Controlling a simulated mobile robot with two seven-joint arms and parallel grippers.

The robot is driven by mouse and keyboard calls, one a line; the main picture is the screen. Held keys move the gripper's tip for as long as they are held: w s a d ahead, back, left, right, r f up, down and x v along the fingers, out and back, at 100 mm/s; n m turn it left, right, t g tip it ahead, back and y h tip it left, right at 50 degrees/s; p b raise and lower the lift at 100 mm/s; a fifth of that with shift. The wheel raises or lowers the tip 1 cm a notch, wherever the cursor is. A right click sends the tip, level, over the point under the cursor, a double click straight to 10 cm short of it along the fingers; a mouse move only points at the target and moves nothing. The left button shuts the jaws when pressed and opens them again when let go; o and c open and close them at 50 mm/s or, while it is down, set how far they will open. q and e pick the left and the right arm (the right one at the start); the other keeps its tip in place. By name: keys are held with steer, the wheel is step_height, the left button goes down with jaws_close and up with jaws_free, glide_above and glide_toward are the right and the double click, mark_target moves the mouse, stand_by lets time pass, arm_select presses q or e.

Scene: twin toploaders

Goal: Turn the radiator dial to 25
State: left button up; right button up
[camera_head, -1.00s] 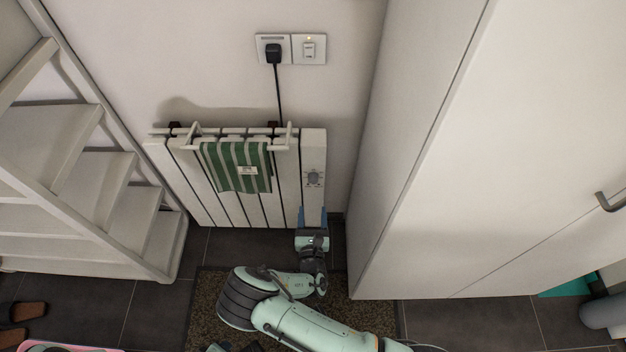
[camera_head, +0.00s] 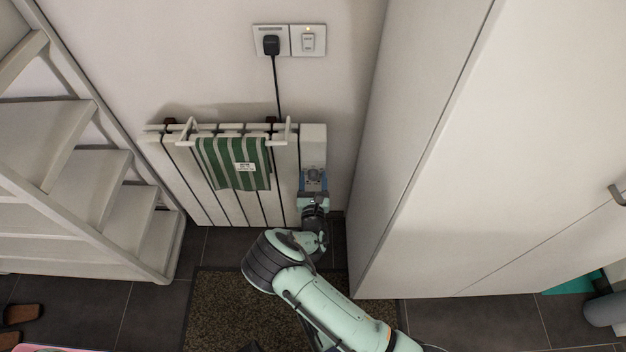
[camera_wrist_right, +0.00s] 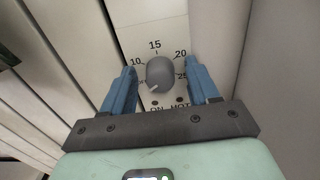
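The white radiator (camera_head: 218,208) stands against the wall with its control panel at the right end. In the right wrist view the grey radiator dial (camera_wrist_right: 160,72) sits below the 15, with 10 at its left and 20 and 25 at its right. Its pale pointer mark faces the lower left. My right gripper (camera_wrist_right: 161,80) is open, one blue finger on each side of the dial, with a visible gap on both sides. In the head view the right gripper (camera_head: 313,178) is in front of the panel and largely hides the dial. My left gripper cannot be made out.
A green striped towel (camera_head: 234,163) hangs on the radiator's rail. A tall white cabinet (camera_head: 430,150) stands close at the right. White stairs (camera_head: 75,190) are at the left. A black plug (camera_head: 271,45) with a cord is in the wall socket above.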

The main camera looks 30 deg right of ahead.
steer(key=c, duration=1)
